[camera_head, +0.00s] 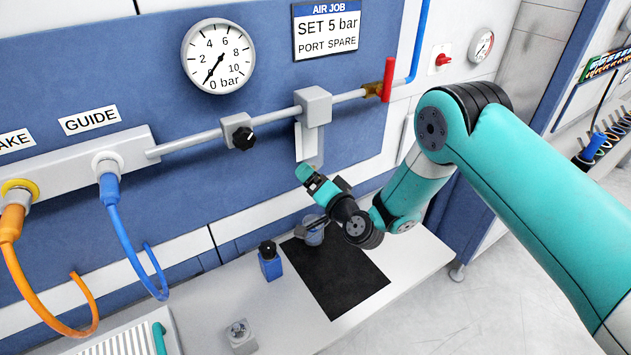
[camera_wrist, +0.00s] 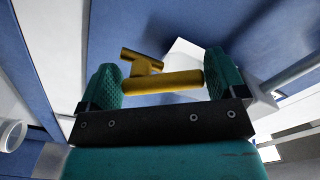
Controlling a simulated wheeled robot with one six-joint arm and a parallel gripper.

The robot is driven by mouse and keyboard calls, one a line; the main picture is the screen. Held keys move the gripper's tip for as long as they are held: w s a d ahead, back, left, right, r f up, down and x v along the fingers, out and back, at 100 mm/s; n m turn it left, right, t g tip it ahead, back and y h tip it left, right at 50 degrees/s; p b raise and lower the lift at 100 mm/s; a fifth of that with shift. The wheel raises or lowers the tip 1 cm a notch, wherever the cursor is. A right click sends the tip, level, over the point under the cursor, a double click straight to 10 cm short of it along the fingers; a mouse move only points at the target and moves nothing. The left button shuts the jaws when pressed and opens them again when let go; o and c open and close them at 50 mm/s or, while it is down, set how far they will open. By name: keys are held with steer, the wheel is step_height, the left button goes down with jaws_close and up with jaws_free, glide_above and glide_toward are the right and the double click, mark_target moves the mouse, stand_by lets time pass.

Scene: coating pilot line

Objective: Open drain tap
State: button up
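The drain tap (camera_wrist: 165,80) is a yellow T-shaped piece, a thick bar with a smaller stub and cross-piece, in the wrist view. My gripper (camera_wrist: 163,83) has its two teal ribbed pads wide apart, one on each side of the tap. The bar spans most of the gap; I cannot tell whether its ends touch the pads. In the head view my gripper (camera_head: 314,180) is just below the white bowl (camera_head: 307,144) under the grey pipe block (camera_head: 313,106). The tap is not visible there, apparently hidden around my gripper.
A pressure gauge (camera_head: 218,56) reads near 0. A red lever (camera_head: 388,80) is on the pipe at right. Blue (camera_head: 122,225) and orange hoses hang left.

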steer(key=shift+o, duration=0.5)
steer(key=shift+s+f, duration=0.1)
steer(key=b+v, duration=1.7)
steer(key=b, duration=0.9)
steer(key=shift+d, duration=0.2)
